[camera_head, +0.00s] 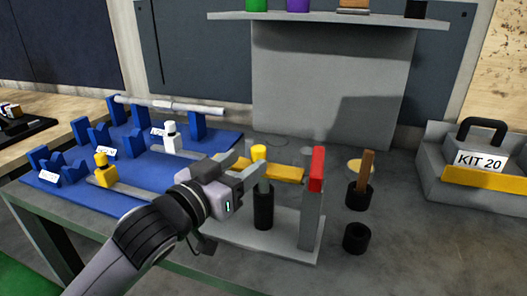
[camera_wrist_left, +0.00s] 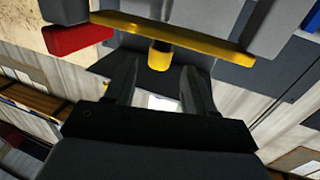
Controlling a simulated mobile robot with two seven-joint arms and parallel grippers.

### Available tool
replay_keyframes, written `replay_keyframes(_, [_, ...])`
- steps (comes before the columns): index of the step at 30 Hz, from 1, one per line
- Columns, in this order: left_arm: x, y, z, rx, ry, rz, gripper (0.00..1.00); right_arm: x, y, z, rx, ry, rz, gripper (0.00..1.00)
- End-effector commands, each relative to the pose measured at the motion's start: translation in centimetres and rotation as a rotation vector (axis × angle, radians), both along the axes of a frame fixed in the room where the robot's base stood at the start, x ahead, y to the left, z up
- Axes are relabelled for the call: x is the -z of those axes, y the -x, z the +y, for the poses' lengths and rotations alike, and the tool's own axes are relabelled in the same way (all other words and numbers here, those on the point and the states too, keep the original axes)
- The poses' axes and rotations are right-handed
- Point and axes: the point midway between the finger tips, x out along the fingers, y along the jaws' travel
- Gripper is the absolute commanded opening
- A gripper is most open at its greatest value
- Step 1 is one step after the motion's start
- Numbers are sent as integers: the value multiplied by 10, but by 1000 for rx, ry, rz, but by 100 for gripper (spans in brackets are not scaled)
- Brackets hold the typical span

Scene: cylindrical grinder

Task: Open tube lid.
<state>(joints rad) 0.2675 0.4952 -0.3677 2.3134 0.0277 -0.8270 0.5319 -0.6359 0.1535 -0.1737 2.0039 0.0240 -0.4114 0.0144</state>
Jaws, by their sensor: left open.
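A tube (camera_head: 264,187) with a yellow lid (camera_head: 259,153) stands upright in a black cylindrical holder (camera_head: 263,211) on a light grey base plate (camera_head: 286,241). My left gripper (camera_head: 245,168) is open, with its fingertips close beside the tube's upper part, on its left in the head view. In the left wrist view the yellow lid (camera_wrist_left: 159,56) shows just beyond the gap between the two open fingers (camera_wrist_left: 158,78). I cannot tell whether a finger touches the tube. My right gripper is not in view.
A grey post with a red top (camera_head: 317,170) and a yellow bar (camera_head: 284,173) stand close to the tube. Two black holders, one with a wooden handle (camera_head: 367,165), are to the right. Blue fixtures (camera_head: 120,205) fill the left. A KIT 20 case (camera_head: 470,185) stands far right.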

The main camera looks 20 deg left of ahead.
Motion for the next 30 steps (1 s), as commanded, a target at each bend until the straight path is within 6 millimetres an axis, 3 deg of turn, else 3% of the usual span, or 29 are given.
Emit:
replay_keyframes(6, [-1, -30, -9, 0, 1, -2, 55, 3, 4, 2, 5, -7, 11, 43])
replay_keyframes(12, [0, -47, -14, 0, 0, -1, 55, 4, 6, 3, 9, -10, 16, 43])
replay_keyframes(24, [0, -53, -16, 0, 0, -1, 55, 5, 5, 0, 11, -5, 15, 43])
replay_keyframes(29, [0, -52, -16, 0, -1, -1, 3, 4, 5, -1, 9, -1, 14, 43])
replay_keyframes(30, [0, -52, -16, 0, -1, 0, 0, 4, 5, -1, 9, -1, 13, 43])
